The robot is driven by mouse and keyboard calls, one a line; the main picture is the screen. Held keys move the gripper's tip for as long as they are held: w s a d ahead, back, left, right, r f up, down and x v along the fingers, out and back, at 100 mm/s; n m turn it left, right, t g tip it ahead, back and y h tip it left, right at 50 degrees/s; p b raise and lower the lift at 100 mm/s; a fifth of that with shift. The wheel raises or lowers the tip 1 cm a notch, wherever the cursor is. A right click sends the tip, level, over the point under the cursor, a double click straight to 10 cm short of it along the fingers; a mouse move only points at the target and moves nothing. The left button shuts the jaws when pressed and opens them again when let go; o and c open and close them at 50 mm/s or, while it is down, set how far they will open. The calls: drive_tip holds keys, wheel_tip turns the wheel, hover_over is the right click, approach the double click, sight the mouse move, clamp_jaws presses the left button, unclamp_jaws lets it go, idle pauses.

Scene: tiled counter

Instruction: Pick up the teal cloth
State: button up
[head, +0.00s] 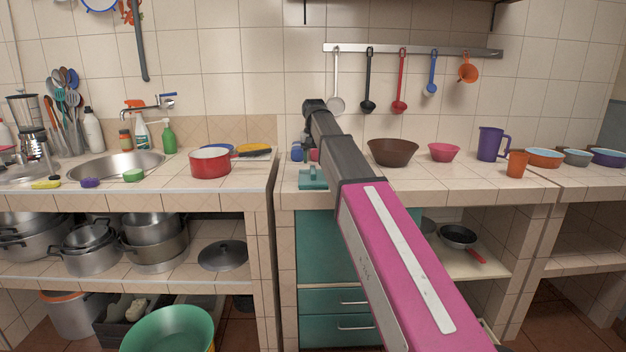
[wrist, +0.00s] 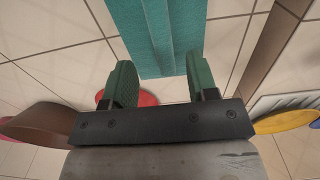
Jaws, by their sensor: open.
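The teal cloth (head: 313,180) lies at the front edge of the counter, left of my arm in the head view. In the wrist view, the teal cloth (wrist: 160,35) is a folded strip running from the top edge down to between my fingertips. My gripper (wrist: 161,70) is open, with one green-padded finger on each side of the strip's end. I cannot tell whether either finger touches it. In the head view my arm hides the jaws.
A red pan (head: 211,163) stands on the counter to the left. A brown bowl (head: 393,151), a pink bowl (head: 444,152) and a purple jug (head: 491,144) stand to the right. Small blue and red items sit just behind the cloth. Utensils hang from a wall rail (head: 420,51).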

sight(313, 169)
wheel_tip(313, 169, down, 5)
drive_tip(key=shift+a+r, duration=0.1)
drive_tip(key=shift+a, duration=0.05)
clamp_jaws()
wheel_tip(313, 169, up, 10)
idle(0.8)
drive_tip(key=c, duration=0.7)
unclamp_jaws()
drive_tip(key=shift+c, duration=1.1)
drive_tip(key=shift+s, duration=0.15)
